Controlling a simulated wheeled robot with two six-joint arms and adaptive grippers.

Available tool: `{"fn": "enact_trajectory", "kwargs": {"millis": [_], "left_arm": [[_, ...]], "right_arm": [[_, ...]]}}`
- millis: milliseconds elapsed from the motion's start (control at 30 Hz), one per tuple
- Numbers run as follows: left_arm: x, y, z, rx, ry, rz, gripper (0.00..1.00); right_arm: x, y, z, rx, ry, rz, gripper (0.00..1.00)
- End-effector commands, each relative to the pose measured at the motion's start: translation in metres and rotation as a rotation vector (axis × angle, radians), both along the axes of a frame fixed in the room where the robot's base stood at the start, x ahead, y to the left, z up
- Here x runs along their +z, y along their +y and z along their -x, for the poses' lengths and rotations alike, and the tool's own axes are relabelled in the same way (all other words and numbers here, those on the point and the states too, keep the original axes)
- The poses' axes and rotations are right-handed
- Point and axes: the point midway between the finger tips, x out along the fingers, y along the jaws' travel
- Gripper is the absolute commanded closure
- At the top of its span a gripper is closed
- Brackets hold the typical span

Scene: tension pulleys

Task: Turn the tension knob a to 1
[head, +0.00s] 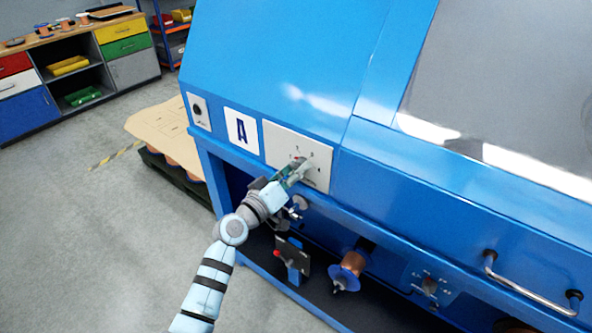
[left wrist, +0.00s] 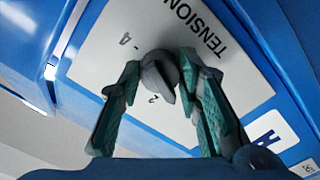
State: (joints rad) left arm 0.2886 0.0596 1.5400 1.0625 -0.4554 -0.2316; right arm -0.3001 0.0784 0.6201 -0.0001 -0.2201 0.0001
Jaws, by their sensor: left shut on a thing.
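The grey tension knob (left wrist: 160,72) sits on a white panel (left wrist: 92,52) lettered TENSION, with a 4 and what looks like a 2 visible around it. My left gripper (left wrist: 160,66) has its two green-padded fingers on either side of the knob and is shut on it. In the head view the left gripper (head: 299,170) reaches up to the white panel (head: 283,138), just right of the sign with the letter A (head: 241,130). The fingers cover much of the knob there. I cannot tell exactly which number it points to. My right gripper is not in view.
The panel is on a large blue machine (head: 280,55). Below are a rail, a copper-coloured spool (head: 353,262) and another small dial panel (head: 431,285). A metal handle (head: 530,290) sticks out at the right. The grey floor (head: 90,230) at left is open.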

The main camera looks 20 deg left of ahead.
Motion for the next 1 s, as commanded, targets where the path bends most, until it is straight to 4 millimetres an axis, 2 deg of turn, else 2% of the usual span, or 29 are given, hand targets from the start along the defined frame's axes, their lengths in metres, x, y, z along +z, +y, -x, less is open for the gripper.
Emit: {"fn": "enact_trajectory", "kwargs": {"millis": [400,1000], "left_arm": [[0.0003,-0.0003,0.0002,0.0,0.101,0.251,0.96],[-0.0002,-0.0004,0.0004,0.0,0.128,0.318,0.96]], "right_arm": [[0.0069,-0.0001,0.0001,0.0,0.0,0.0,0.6],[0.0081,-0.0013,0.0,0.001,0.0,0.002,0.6]]}}
